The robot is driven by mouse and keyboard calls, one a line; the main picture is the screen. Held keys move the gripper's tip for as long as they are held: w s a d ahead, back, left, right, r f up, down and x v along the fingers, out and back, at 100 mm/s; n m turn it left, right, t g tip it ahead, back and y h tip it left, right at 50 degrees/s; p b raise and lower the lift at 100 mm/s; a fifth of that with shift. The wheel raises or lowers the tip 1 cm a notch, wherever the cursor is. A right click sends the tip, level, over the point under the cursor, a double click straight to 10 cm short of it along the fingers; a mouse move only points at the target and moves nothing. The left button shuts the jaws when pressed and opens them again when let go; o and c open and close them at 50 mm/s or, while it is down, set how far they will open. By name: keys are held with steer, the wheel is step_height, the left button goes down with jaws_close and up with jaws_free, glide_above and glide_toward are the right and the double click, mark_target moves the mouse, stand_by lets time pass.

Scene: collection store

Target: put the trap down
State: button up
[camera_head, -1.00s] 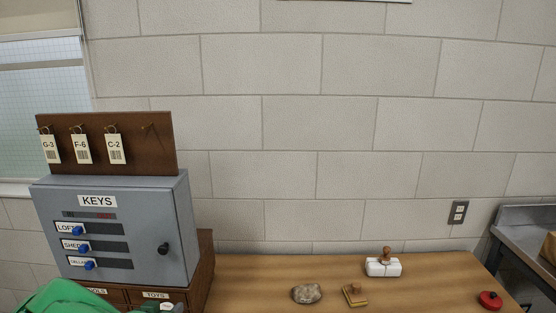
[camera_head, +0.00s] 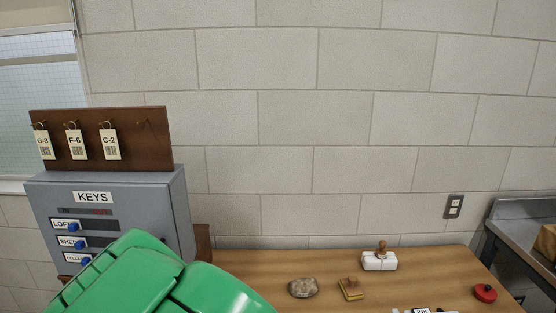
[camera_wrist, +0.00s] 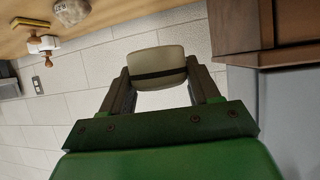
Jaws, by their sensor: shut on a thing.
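In the wrist view my gripper (camera_wrist: 157,82) is shut on a pale cream, rounded block with a dark band across it, which I take to be the trap (camera_wrist: 158,58). It sits between the two dark fingers, with the pale wall behind it. I cannot see it touching any surface. In the head view my green arm covers the lower left, and the gripper and the trap are out of sight.
The wooden table (camera_head: 250,263) holds a stone (camera_head: 303,287), a small yellowish block (camera_head: 351,289), a white block (camera_head: 379,262) with a stamp and a red round thing (camera_head: 485,292). The grey key cabinet (camera_head: 105,189) stands left. Bare tabletop lies between stone and cabinet.

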steer(key=w+d+r, duration=0.4)
steer(key=w+d, duration=0.3)
steer(key=d, duration=0.1)
steer(key=w+d+r, duration=0.4)
steer(key=w+d, duration=0.3)
steer(key=d, duration=0.1)
steer(key=w+d+r+m+h, duration=0.1)
steer(key=d+r, duration=0.2)
steer(key=d, duration=0.8)
steer(key=w+d+r+m+h, duration=0.1)
steer(key=d+r, duration=0.2)
steer(key=d, duration=0.8)
steer(key=s+a+f+n+y, duration=0.1)
steer(key=a+f+n+y, duration=0.1)
steer(key=f, duration=0.4)
steer(key=s+a+f+n+y, duration=0.1)
steer(key=s+a+f+y, duration=0.1)
steer(key=a+f, duration=0.3)
steer(key=shift+f+n, duration=0.4)
steer(key=shift+f, duration=0.3)
